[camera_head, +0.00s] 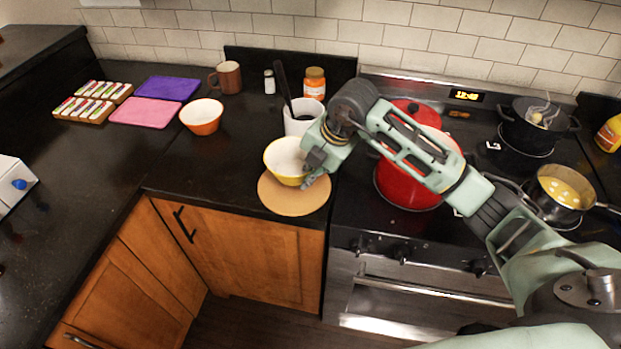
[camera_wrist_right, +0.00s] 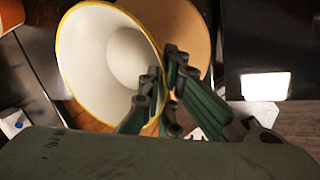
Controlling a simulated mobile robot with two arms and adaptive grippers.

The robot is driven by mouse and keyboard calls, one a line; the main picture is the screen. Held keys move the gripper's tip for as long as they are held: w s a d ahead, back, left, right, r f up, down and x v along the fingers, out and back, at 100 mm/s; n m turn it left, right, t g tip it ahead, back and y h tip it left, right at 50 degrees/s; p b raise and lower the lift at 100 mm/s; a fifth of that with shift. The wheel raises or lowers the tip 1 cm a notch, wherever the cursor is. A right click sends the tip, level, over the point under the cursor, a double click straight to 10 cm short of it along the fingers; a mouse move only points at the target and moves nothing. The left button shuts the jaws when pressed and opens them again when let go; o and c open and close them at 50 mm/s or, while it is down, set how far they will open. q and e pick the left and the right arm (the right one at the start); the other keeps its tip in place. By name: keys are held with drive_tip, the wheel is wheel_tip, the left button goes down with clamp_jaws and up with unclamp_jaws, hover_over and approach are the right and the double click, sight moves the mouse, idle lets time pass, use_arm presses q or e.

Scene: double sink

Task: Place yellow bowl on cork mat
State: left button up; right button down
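The yellow bowl (camera_head: 284,158), white inside, is at the far part of the round cork mat (camera_head: 293,203). I cannot tell whether it touches the mat or hangs just above it. My right gripper (camera_head: 312,172) is at the bowl's right side. In the right wrist view the bowl (camera_wrist_right: 92,62) fills the left, and the right gripper's fingers (camera_wrist_right: 164,92) close on its rim. The cork mat (camera_wrist_right: 183,30) shows behind it. My left gripper is in neither view.
A white utensil holder (camera_head: 299,121) stands just behind the bowl. A red pot (camera_head: 400,185) on the stove is close to the right, behind my arm. An orange bowl (camera_head: 202,127) and a pink mat (camera_head: 146,113) lie left. Counter left of the cork mat is clear.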

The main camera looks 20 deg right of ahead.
wheel_tip(320, 180, down, 4)
drive_tip(key=shift+r+p, duration=0.1)
drive_tip(key=shift+p, duration=0.65)
drive_tip(key=c, duration=2.4)
unclamp_jaws()
drive_tip(key=shift+c, duration=0.2)
drive_tip(key=o, duration=0.5)
drive_tip(key=shift+c, duration=0.2)
drive_tip(key=b+v, duration=0.2)
drive_tip(key=v, duration=1)
drive_tip(key=shift+b, duration=0.35)
